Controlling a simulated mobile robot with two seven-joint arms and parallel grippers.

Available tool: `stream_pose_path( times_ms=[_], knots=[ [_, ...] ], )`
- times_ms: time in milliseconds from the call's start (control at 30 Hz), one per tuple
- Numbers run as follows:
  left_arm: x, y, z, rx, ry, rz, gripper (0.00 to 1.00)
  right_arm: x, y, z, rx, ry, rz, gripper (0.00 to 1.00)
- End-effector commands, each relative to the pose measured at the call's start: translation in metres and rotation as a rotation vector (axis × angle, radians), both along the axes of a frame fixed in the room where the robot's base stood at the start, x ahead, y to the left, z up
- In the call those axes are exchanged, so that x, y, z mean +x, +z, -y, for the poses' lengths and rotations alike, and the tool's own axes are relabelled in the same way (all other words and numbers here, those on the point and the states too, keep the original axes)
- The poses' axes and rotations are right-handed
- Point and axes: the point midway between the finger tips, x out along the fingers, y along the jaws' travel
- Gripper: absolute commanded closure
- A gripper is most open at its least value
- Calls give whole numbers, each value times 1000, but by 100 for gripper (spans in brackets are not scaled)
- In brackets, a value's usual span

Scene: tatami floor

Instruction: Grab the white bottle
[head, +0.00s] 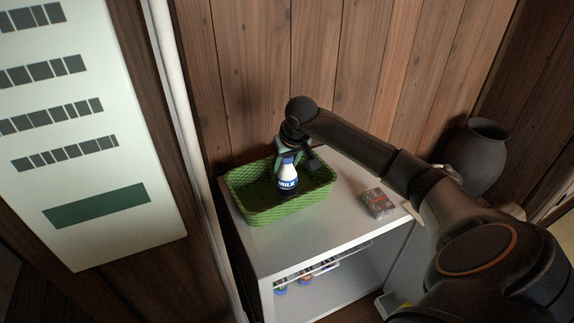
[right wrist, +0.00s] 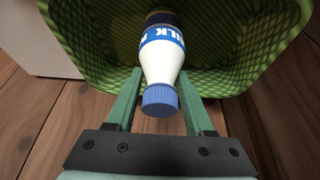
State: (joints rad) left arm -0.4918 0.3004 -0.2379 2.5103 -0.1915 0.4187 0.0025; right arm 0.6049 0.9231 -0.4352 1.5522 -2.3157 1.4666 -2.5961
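The white bottle (head: 288,182) has a blue cap and a blue label band with white lettering. In the head view it stands roughly upright in the green basket (head: 262,212). In the right wrist view the bottle (right wrist: 162,62) lies between the two green fingers of the right gripper (right wrist: 161,72). The fingertips meet its sides just below the cap. I cannot tell whether its base is clear of the basket floor. My left gripper is in neither view.
The basket stands on a white cabinet (head: 262,250) against a plank wall. A small box (head: 377,203) lies right of the basket. Small items sit on the shelf below. A dark vase (head: 479,158) stands at right; a white panel (head: 85,130) is at left.

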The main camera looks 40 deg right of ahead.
Motion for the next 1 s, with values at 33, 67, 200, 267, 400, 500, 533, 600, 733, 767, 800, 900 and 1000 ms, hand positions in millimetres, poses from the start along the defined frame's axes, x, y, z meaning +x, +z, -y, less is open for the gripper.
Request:
stream_pose_path(
  times_ms=[33, 67, 200, 267, 400, 500, 533, 600, 733, 767, 800, 900, 1000],
  knots=[
    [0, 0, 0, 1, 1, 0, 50, 0, 0, 0, 0, 0, 0, 54],
    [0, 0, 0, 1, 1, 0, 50, 0, 0, 0, 0, 0, 0, 57],
    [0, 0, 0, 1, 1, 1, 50, 0, 0, 0, 0, 0, -1, 73],
    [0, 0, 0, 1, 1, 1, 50, 0, 0, 0, 0, 0, -1, 80],
    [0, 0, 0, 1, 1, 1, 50, -1, -1, 0, 0, 1, -3, 96],
    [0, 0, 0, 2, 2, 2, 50, -1, -1, 0, 0, 1, -4, 100],
    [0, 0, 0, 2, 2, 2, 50, -1, -2, 0, 1, 0, -5, 100],
    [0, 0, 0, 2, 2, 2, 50, -1, -2, 0, 1, 1, -6, 100],
    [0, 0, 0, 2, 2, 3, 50, -1, -2, -1, 1, 1, -7, 100],
    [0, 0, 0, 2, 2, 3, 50, -2, -3, -1, 1, 1, -8, 100],
    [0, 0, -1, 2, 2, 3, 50, -2, -3, -1, 1, 1, -8, 100],
    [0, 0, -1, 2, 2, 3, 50, -2, -3, -1, 2, 1, -9, 100],
    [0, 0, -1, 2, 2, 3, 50, -2, -4, -1, 2, 1, -11, 100]
  ],
)
